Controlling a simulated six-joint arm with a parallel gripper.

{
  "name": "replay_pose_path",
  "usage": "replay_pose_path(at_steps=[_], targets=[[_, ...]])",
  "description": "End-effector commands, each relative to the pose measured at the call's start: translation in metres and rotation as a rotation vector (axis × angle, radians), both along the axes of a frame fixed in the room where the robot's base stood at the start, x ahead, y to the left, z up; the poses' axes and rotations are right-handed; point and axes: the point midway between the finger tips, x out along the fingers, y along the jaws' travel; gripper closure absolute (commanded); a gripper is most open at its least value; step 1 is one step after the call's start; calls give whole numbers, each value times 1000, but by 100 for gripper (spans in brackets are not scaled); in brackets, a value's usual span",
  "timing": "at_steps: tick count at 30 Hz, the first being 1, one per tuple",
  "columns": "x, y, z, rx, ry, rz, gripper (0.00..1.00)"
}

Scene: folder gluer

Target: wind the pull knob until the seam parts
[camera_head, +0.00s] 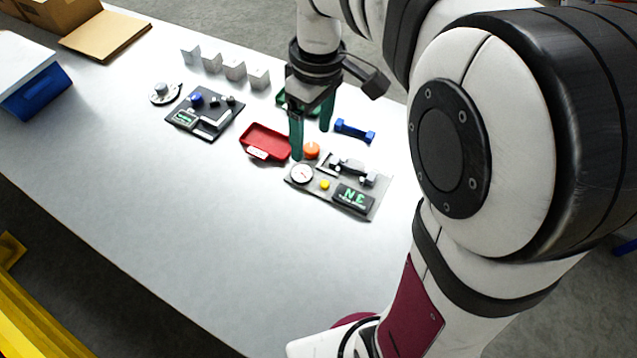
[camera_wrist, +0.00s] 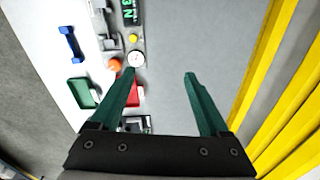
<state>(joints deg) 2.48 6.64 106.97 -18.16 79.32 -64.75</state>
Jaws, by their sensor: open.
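A dark tester panel (camera_head: 327,199) carries a round orange knob (camera_head: 312,150), which looks like the pull knob. A white dial gauge (camera_head: 301,174), a yellow button (camera_head: 324,185), a metal clamp fixture (camera_head: 352,172) and a green-lit display reading N (camera_head: 352,197) are also on it. The orange knob (camera_wrist: 114,65) and gauge (camera_wrist: 136,59) show in the wrist view, beyond the left finger's tip. My gripper (camera_head: 311,144) is open and empty, its teal fingers pointing down. In the wrist view, bare table shows between its fingertips (camera_wrist: 159,73). I cannot make out any seam.
A red tray (camera_head: 257,136) lies left of the panel, a blue dumbbell-shaped piece (camera_head: 355,131) behind it. A second panel (camera_head: 220,126) with a blue knob, several white blocks (camera_head: 235,70) and a blue bin (camera_head: 37,96) stand farther left. The front table is clear.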

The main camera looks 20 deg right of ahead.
Motion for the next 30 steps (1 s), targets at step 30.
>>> replay_pose_path(at_steps=[30], targets=[[-168,28,-12,56,104,-918,21]])
